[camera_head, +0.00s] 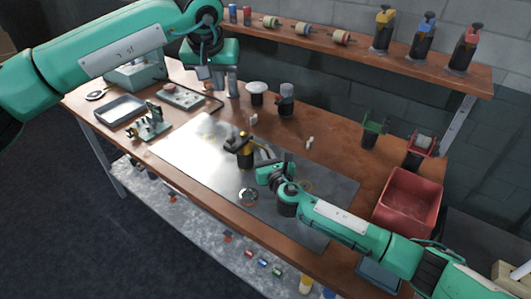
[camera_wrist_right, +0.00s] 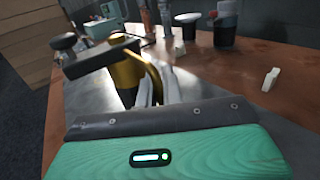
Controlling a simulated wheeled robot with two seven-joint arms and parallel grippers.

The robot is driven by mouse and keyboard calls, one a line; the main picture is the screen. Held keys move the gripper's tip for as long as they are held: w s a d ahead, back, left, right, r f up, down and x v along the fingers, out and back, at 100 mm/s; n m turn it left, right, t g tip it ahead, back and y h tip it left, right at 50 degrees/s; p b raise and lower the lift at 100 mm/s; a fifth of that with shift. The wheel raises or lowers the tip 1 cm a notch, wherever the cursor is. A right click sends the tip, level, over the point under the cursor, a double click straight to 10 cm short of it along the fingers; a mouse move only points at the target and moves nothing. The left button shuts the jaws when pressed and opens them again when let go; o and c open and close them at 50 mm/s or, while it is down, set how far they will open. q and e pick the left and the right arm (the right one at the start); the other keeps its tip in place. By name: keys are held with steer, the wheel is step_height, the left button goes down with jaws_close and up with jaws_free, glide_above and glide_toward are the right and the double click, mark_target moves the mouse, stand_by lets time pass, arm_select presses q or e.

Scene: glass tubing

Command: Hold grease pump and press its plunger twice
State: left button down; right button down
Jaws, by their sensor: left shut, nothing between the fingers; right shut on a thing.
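The grease pump (camera_head: 245,160) has a dark body, a yellow collar and a dark plunger (camera_head: 233,143) on top. It is at the middle of the grey metal sheet on the bench. In the right wrist view the pump's brass-coloured body (camera_wrist_right: 128,78) and dark knob (camera_wrist_right: 63,42) show at the left. My right gripper (camera_head: 259,163) comes from the right and is shut on the pump's side; its fingertips are partly hidden. My left gripper (camera_head: 208,80) is shut and empty, raised above the back of the bench, apart from the pump. Whether the pump touches the sheet is unclear.
A red bin (camera_head: 408,200) is at the right, a tray (camera_head: 119,110) at the left. Capped bottles (camera_head: 423,40) stand on the shelf (camera_head: 330,48). The sheet left of the pump is clear.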

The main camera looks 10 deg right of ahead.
steer(key=c, duration=1.5)
jaws_free()
